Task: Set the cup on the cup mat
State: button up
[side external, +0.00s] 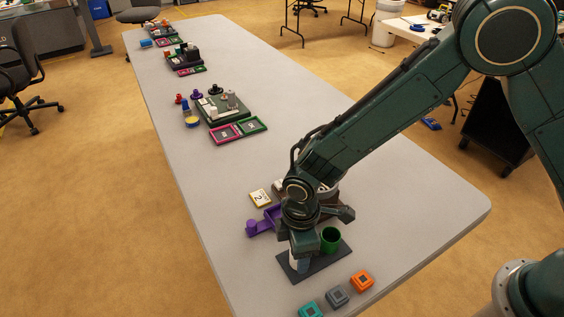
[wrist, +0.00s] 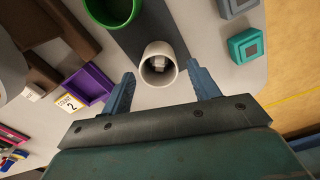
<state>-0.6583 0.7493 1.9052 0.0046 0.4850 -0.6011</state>
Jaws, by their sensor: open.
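The dark grey cup mat (side external: 328,262) lies flat near the front of the table and shows as a dark strip in the wrist view (wrist: 150,32). A white cup (wrist: 148,53) stands upright at one end of the mat, with a small pale shape visible inside. In the side view, my gripper mostly hides it. A green cup (side external: 331,238) stands at the mat's other end and is cut off at the top of the wrist view (wrist: 110,10). My gripper (wrist: 160,72) is open and low over the mat, its two blue fingers on either side of the white cup, with gaps visible.
Teal (side external: 310,310), grey (side external: 337,296) and orange (side external: 362,281) blocks line the front edge. A purple tray (wrist: 90,84), a "2" card (side external: 260,198) and brown pieces (wrist: 60,30) lie on the other side. Farther trays and parts stand down the long table, with clear surface between.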

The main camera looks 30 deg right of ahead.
notch_tip(320, 180, up, 11)
jog(key=shift+r, duration=0.2)
dwell(0.4)
dwell(0.4)
jog(key=s+d+r+m+t, duration=0.1)
jog(key=s+d+r+m, duration=0.15)
jog(key=d+r, duration=0.5)
jog(key=s+d+r+m+t, duration=0.1)
jog(key=d+r+m, duration=0.3)
jog(key=d+r, duration=0.35)
jog(key=s+d+r+m+t, duration=0.1)
jog(key=s+d+m, duration=0.3)
jog(key=s+d, duration=0.2)
jog(key=s+d+r+m+t, duration=0.2)
jog(key=s+d+m, duration=0.2)
jog(key=s+d, duration=0.2)
jog(key=shift+s+r+t, duration=0.25)
jog(key=shift+s+t, duration=0.05)
jog(key=shift+s, duration=0.65)
